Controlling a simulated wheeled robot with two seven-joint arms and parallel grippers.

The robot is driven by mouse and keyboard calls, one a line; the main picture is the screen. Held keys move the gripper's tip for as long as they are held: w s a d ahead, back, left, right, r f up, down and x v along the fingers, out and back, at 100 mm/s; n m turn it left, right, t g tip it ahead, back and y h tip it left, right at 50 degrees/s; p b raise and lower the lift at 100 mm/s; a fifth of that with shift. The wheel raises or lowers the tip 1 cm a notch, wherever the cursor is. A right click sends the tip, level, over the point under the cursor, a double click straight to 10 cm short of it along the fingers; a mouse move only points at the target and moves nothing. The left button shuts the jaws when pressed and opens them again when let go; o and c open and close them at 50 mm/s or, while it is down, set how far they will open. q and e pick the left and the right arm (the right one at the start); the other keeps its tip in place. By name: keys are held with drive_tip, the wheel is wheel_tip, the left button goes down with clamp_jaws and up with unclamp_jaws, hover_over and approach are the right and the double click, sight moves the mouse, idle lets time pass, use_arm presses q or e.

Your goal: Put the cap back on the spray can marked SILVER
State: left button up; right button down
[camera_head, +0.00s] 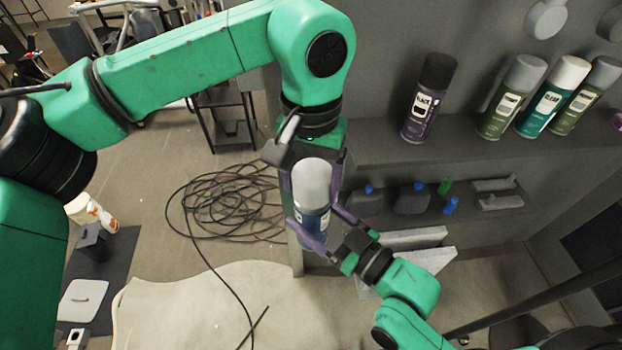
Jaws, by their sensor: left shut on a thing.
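A spray can (312,218) with a dark blue body and pale label is upright in mid-air at the centre of the head view. Its label is too small to read. A light grey cap (312,182) is at its top, in line with the body; I cannot tell whether it is fully seated. My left gripper (312,172) comes from above, its fingers on both sides of the cap, shut on it. My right gripper (328,228) comes from the lower right, its purple fingers closed around the can's body. Part of the can is hidden behind these fingers.
On the shelf (385,135) at right stand a black-capped can (425,105), a green can (500,105), a white-capped can (545,105) and another green can (585,100). Blue-capped bottles (412,197) stand on the lower shelf. A coiled cable (228,200) lies on the floor.

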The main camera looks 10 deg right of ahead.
use_arm(q)
drive_tip(key=shift+f, duration=0.5)
drive_tip(key=o, duration=1.1)
drive_tip(key=shift+c, duration=0.2)
wheel_tip(320, 180, up, 12)
drive_tip(key=shift+f, duration=0.1)
